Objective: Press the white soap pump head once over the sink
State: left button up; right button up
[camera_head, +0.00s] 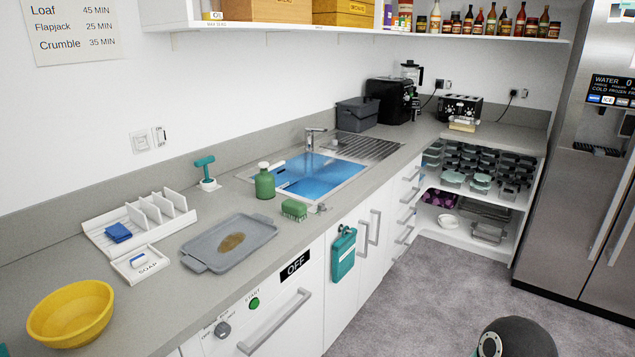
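The green soap bottle (265,184) stands upright on the grey counter, just left of the sink (318,176). Its white pump head (264,166) is on top, and a white spout-like piece (276,164) extends right toward the basin. The sink basin looks blue inside, with a chrome tap (311,138) behind it. Neither of my grippers shows in the head view. A dark rounded part at the bottom right edge seems to be mine, with no fingers visible.
A green sponge or brush (294,209) sits right of the bottle, close to the sink. A grey tray (230,242) with a brown stain, a teal-handled tool (206,172), a white rack (140,222) and a yellow bowl (70,312) stand left. A shelf runs above.

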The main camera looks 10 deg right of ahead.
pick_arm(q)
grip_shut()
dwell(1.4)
